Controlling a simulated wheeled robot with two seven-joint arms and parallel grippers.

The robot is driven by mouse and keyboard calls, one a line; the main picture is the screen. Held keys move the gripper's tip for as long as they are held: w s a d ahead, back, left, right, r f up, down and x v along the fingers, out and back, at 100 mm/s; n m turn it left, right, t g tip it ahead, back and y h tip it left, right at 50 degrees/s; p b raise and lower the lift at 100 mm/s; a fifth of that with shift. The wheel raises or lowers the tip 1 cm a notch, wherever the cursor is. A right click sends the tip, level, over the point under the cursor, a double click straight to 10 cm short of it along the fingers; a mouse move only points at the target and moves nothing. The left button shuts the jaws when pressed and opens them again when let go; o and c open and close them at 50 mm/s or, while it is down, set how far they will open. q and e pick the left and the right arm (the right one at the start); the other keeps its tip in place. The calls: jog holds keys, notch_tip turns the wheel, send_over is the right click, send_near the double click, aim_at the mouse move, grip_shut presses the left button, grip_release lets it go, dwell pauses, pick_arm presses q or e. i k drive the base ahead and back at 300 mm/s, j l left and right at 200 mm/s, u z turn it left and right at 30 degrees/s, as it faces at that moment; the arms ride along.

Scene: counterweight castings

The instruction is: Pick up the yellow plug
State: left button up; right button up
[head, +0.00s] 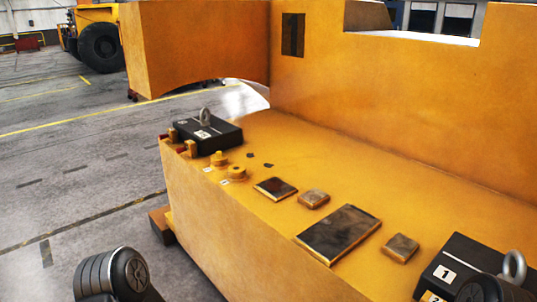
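A small round yellow plug (219,159) with a raised stub stands near the left edge of the yellow casting's ledge (265,137). Beside it, slightly nearer, is a round yellow boss (237,173) with a dark centre that looks like a hole. Each has a small white label by it. A dark part of my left arm (125,272) shows at the bottom left, and a dark rounded part of my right arm (480,290) at the bottom right. Neither gripper's fingers are in view, and nothing touches the plug.
A black block with a lifting eye (207,135) sits behind the plug; another, labelled 1 (462,262), is at the right. Metal plates (338,233) lie between. A tall yellow wall (400,100) bounds the ledge behind. Open floor (70,190) lies left.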

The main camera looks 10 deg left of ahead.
aim_at(219, 156)
jog(key=i+j+z, duration=0.15)
jog(key=j+z, duration=0.25)
jog(key=i+j+z, duration=0.1)
jog(key=j+z, duration=0.85)
jog(key=j, duration=1.2)
jog(key=k+j+z, duration=0.1)
jog(key=j, duration=1.2)
